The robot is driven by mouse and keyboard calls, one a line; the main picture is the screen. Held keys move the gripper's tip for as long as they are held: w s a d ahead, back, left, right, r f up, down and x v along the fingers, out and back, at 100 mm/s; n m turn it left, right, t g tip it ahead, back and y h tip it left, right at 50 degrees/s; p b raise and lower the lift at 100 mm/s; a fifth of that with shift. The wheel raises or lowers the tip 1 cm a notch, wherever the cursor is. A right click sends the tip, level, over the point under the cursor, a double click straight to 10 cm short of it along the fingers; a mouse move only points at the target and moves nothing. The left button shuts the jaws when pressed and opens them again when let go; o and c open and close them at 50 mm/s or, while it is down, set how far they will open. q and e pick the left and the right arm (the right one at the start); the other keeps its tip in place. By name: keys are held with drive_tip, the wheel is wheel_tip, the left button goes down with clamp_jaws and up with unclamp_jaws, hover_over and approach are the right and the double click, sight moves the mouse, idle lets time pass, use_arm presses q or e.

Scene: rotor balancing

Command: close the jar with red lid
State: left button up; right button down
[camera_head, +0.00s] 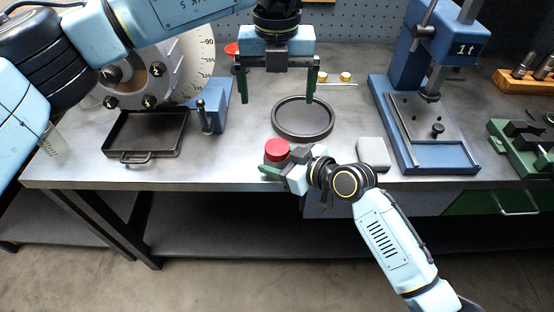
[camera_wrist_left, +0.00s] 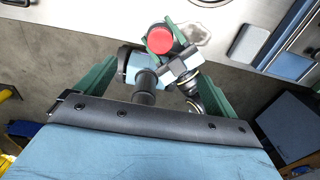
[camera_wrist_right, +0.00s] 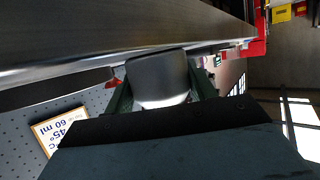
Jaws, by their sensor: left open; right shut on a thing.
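A jar shows its round red lid (camera_head: 277,150) near the front edge of the bench in the head view. My right gripper (camera_head: 280,166) is shut on the jar's sides. In the right wrist view the grey jar body (camera_wrist_right: 160,80) sits between the green fingers; the lid is hidden there. I cannot tell whether the lid is screwed tight. My left gripper (camera_head: 275,102) is open and empty, pointing down above the bench behind the jar. In the left wrist view the red lid (camera_wrist_left: 160,40) shows beyond and between its spread fingers.
A dark round ring tray (camera_head: 303,135) lies right behind the jar. A grey block (camera_head: 373,152) lies to its right, then a blue press (camera_head: 407,75). A black tray (camera_head: 146,152) stands at left. A red item (camera_head: 232,48) lies behind my left gripper.

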use_arm(q)
drive_tip(key=shift+r, duration=1.5)
use_arm(e)
drive_tip(key=shift+c, duration=2.1)
unclamp_jaws()
use_arm(q)
drive_tip(key=shift+r+p, duration=0.6)
drive_tip(key=shift+r, duration=0.05)
use_arm(e)
drive_tip(key=v, duration=1.3)
drive_tip(key=shift+s, duration=0.2)
drive_tip(key=shift+d, duration=0.1)
